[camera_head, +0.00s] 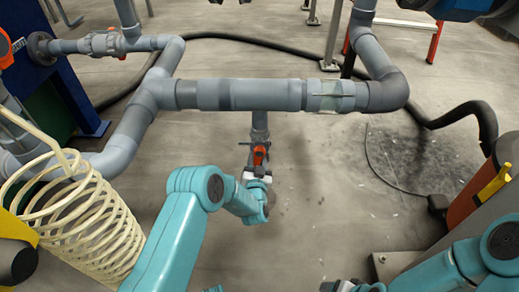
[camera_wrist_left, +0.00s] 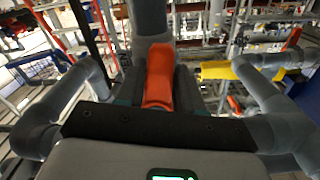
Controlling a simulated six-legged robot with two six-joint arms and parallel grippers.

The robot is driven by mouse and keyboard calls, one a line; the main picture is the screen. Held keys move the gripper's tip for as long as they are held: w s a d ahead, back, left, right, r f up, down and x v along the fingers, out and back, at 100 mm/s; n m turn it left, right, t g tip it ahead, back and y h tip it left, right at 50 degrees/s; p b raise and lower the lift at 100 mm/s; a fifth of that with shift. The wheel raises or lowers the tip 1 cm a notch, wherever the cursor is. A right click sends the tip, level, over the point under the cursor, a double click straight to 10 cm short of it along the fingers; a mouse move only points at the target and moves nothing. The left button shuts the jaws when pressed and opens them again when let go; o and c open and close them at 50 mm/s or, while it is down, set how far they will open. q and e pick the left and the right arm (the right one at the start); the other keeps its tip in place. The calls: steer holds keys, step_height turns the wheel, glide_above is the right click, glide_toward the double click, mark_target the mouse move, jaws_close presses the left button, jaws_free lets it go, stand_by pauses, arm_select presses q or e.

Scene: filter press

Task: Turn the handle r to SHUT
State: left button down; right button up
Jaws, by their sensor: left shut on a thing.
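An orange valve handle (camera_head: 259,155) sits on a grey valve below the horizontal grey pipe, near the middle of the head view. My left gripper (camera_head: 257,165) reaches it from below and is shut on it. In the left wrist view the orange handle (camera_wrist_left: 159,75) stands upright between the dark fingers. The fingers hide its lower part and sides. No SHUT marking can be made out. My right arm enters at the bottom right of the head view, and its gripper's fingers do not show.
A thick grey pipe (camera_head: 265,95) crosses above the valve. A cream coiled hose (camera_head: 85,225) stands at the left. A black hose (camera_head: 455,113) bends at the right by an orange and grey unit with a yellow handle (camera_head: 494,185). The floor around the valve is open.

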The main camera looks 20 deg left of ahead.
arm_select(q)
steer(key=a+r+m, duration=0.1)
steer(key=m, duration=0.4)
steer(key=a+r+m+p, duration=0.1)
steer(key=r+m, duration=0.1)
steer(key=m, duration=0.3)
steer(key=a+r+m+p, duration=0.1)
steer(key=m, duration=0.4)
steer(key=shift+s+a+r+m, duration=0.2)
steer(key=shift+a+r+m, duration=0.1)
steer(key=shift+r, duration=0.05)
steer(key=c, duration=0.5)
jaws_free()
steer(key=shift+d+f, duration=0.15)
steer(key=p+v, duration=0.3)
steer(key=v, duration=0.4)
steer(key=shift+s+d+f, duration=0.1)
steer(key=shift+d, duration=0.05)
